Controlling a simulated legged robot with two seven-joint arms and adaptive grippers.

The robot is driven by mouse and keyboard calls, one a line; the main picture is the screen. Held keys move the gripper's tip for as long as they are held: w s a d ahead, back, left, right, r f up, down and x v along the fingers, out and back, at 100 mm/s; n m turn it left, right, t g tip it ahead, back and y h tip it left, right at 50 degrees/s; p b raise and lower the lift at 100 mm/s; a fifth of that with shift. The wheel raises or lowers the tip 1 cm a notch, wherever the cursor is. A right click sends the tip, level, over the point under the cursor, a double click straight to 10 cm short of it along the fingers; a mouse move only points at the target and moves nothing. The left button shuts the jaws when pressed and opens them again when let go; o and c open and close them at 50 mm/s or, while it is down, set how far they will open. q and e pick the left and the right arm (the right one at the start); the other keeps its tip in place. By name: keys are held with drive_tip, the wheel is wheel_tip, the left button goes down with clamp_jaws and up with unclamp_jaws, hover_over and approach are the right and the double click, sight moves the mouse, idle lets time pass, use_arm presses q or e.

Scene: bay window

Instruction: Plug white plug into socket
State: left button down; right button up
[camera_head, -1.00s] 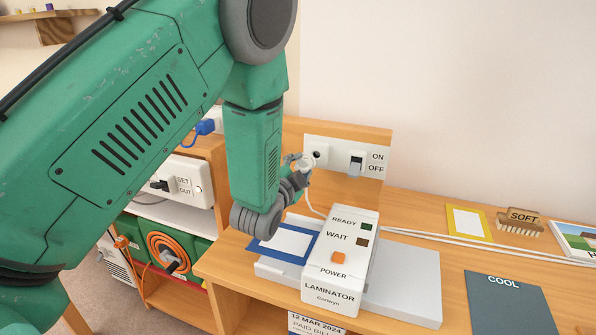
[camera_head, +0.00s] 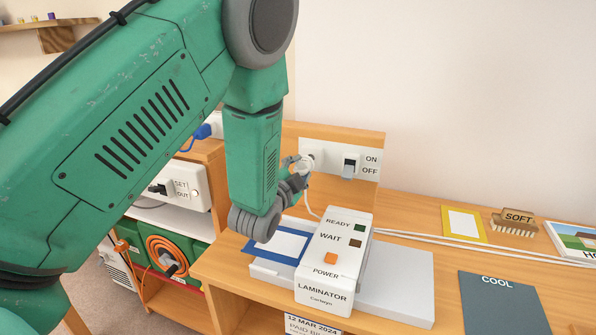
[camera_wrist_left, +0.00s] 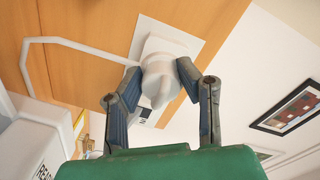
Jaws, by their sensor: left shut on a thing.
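My left gripper (camera_head: 297,172) is shut on the white plug (camera_head: 304,164), at the left end of the white socket plate (camera_head: 332,161). The plate is on an upright wooden board and carries a black switch marked ON and OFF. In the left wrist view, the plug (camera_wrist_left: 160,80) sits between the two fingers, in front of the plate (camera_wrist_left: 189,48). The plug's front and the socket hole are hidden, so I cannot tell whether the pins are in. A white cord (camera_wrist_left: 75,43) runs from the plug. My right gripper is not in view.
A white laminator (camera_head: 333,262) stands just below the gripper, with a blue-bordered sheet (camera_head: 262,250) at its left. A dark COOL mat (camera_head: 503,303), a SOFT brush (camera_head: 515,222) and a yellow-framed card (camera_head: 463,223) lie to the right.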

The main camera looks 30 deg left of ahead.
use_arm(q)
drive_tip(key=shift+d+r, duration=0.1)
drive_tip(key=shift+d, duration=0.15)
drive_tip(key=shift+a+f, duration=0.25)
drive_tip(key=shift+a, duration=0.6)
drive_tip(key=shift+w+d+r, duration=0.1)
drive_tip(key=shift+d+r, duration=0.1)
drive_tip(key=shift+d, duration=0.45)
drive_tip(key=shift+w+d+r, duration=0.1)
drive_tip(key=shift+d+r, duration=0.1)
drive_tip(key=shift+d, duration=0.4)
drive_tip(key=shift+w+a+f, duration=0.15)
drive_tip(key=shift+w+a, duration=0.1)
drive_tip(key=shift+a, duration=0.2)
drive_tip(key=shift+w, duration=0.2)
drive_tip(key=shift+w+d, duration=0.1)
drive_tip(key=shift+s+p, duration=0.3)
drive_tip(key=shift+s+a, duration=0.1)
drive_tip(key=shift+a, duration=0.15)
